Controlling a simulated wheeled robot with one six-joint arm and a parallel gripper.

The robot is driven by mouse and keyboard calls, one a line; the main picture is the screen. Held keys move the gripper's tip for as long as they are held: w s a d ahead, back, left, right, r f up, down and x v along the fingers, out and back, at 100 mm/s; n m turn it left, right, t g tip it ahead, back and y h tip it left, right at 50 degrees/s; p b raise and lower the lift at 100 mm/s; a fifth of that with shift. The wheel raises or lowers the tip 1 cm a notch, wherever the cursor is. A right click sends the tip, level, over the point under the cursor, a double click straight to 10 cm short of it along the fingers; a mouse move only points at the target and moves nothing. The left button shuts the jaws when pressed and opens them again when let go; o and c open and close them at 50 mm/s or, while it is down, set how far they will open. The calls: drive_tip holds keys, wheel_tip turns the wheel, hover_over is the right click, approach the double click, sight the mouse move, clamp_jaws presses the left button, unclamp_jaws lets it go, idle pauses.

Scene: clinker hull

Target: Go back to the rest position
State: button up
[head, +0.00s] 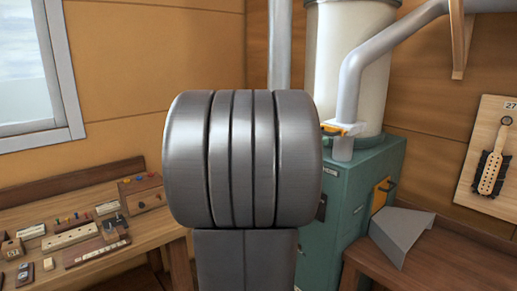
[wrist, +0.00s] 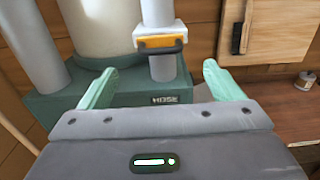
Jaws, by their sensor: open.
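My gripper (wrist: 159,68) shows in the wrist view with its two pale green fingers spread apart and nothing between them. Beyond the fingers are a teal cabinet (wrist: 60,110) and a grey pipe (wrist: 161,68) with a yellow-orange, dark-handled clamp (wrist: 160,42). I cannot tell the exact gap to them. In the head view, a large grey ribbed link of my arm fills the middle, and my gripper is hidden.
A wooden bench (head: 135,250) with small blocks and panels is at left, below a window (head: 35,70). The teal cabinet carries a white cylinder (head: 352,60). At right, a grey angled piece (head: 402,235) lies on a bench, below a wall board (head: 488,160) with a brush.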

sight(329, 130)
drive_tip(key=p+x, duration=0.2)
drive_tip(key=x, duration=0.9)
drive_tip(key=shift+s+a, duration=0.2)
drive_tip(key=shift+a, duration=0.1)
drive_tip(key=shift+f, duration=0.15)
